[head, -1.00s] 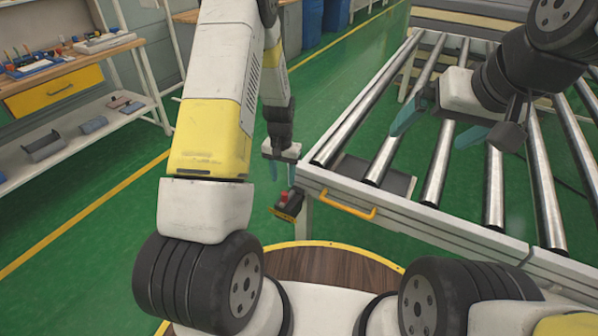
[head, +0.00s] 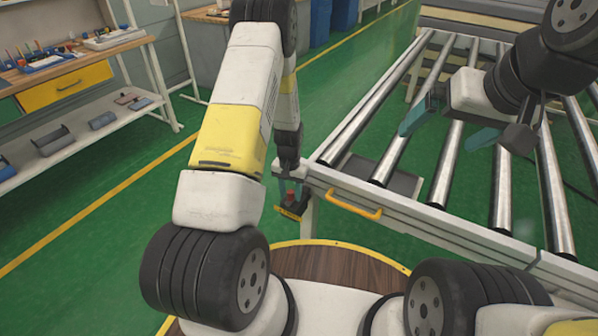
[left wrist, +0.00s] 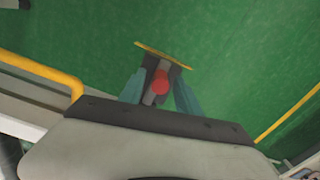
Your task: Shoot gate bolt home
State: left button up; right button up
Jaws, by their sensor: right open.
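A red knob (head: 291,195) sits on a small dark latch block with a yellow plate (head: 288,214) at the near left corner of the roller table. In the left wrist view the red knob (left wrist: 160,82) lies between the teal fingers of my left gripper (left wrist: 158,92). The fingers stand apart with the knob between them; contact with it cannot be told. In the head view my left gripper (head: 291,190) points down over the latch and partly hides it. My right gripper (head: 447,127) is open and empty above the rollers.
The roller table (head: 440,222) fills the right side, with a yellow handle (head: 354,205) on its near rail. A workbench (head: 62,86) with a lower shelf stands at the left. Green floor between is clear.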

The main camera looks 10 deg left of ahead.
pick_arm(q)
grip_shut()
dwell(1.2)
